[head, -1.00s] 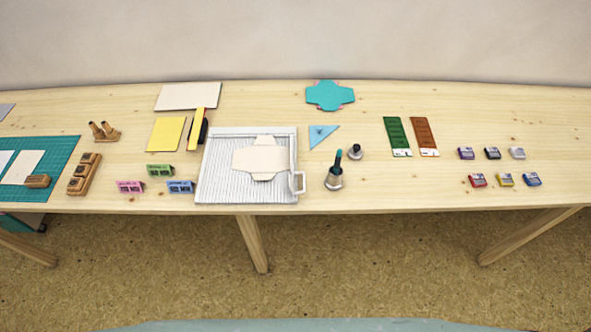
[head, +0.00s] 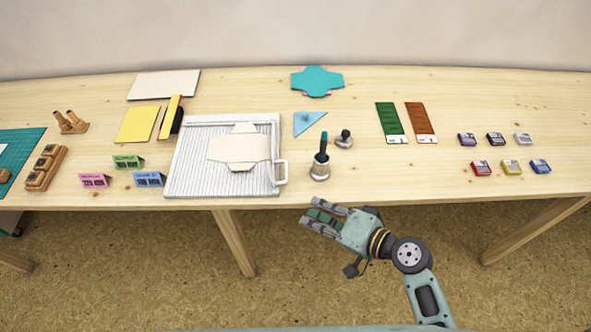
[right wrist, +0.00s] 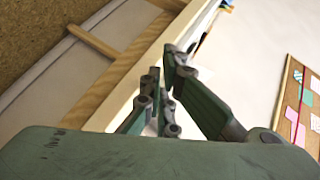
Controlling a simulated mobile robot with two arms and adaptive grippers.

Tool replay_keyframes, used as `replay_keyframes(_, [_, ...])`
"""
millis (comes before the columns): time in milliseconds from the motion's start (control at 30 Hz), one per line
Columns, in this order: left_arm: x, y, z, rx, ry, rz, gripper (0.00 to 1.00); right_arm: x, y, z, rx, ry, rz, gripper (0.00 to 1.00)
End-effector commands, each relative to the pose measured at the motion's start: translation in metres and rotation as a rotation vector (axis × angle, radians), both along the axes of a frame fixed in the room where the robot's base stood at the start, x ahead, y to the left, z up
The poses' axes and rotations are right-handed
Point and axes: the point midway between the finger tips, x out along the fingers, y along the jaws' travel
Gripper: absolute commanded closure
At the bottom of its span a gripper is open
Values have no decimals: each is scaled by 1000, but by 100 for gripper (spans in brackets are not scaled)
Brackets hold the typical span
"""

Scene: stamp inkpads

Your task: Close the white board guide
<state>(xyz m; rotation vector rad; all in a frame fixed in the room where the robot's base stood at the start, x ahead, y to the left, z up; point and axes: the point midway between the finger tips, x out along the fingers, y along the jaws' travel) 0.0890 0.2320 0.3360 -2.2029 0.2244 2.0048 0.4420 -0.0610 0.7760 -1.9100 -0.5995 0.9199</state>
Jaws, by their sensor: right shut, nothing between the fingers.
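The white scoring board (head: 182,178) lies flat on the table with fine grooves across it. A cream envelope blank (head: 238,148) lies on it. A white loop-shaped guide (head: 284,173) sticks out past the board's right edge near its front corner. My right gripper (head: 311,220) is in front of the table edge, below and right of the guide and apart from it. Its fingers point left, shut and empty. The fingers also show in the right wrist view (right wrist: 163,85), with the table edge beyond. My left gripper is not in view.
A dark-handled tool in a metal holder (head: 320,168) and a small stamp (head: 344,139) stand right of the guide. A blue triangle (head: 309,122) lies behind. Several small inkpads (head: 511,167) sit at the right. The table's front strip right of the holder is clear.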

Motion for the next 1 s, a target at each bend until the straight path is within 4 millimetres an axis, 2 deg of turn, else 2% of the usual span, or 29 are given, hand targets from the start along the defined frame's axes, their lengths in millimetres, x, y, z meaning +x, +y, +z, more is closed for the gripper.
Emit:
replay_keyframes(200, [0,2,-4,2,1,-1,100,30,-5,35,219,-10,-92,100])
replay_keyframes(400, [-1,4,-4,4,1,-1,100,46,-10,50,320,-8,-139,100])
replay_keyframes(567, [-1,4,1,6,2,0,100,59,1,50,327,-9,-142,100])
replay_keyframes(800, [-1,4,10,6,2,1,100,91,32,44,325,-8,-143,100])
replay_keyframes(1000, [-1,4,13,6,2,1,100,109,51,39,323,-7,-141,100])
